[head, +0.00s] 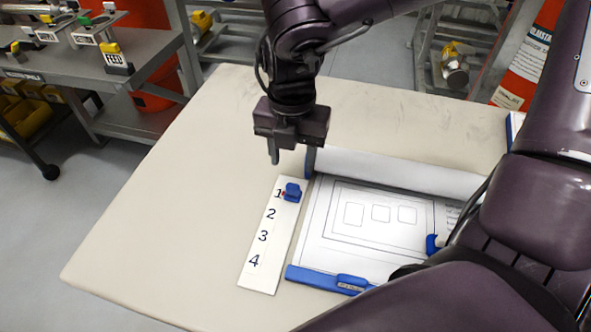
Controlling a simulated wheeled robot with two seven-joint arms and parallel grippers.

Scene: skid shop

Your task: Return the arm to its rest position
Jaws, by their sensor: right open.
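My right gripper (292,160) hangs over the table, pointing down, with its two fingers apart and nothing between them. Its arm comes in from the top and right of the head view. Below the fingertips, a small blue piece (293,191) with a bit of red sits beside the number 1 on a white numbered strip (262,245). The gripper looks apart from this piece. My left gripper is not in view.
A drawing sheet (345,249) with a rolled far edge lies right of the strip, with blue pieces (352,282) at its edges. The pale table (165,195) is bare on the left. A grey bench (150,55) stands beyond its left side. My arm covers the right side.

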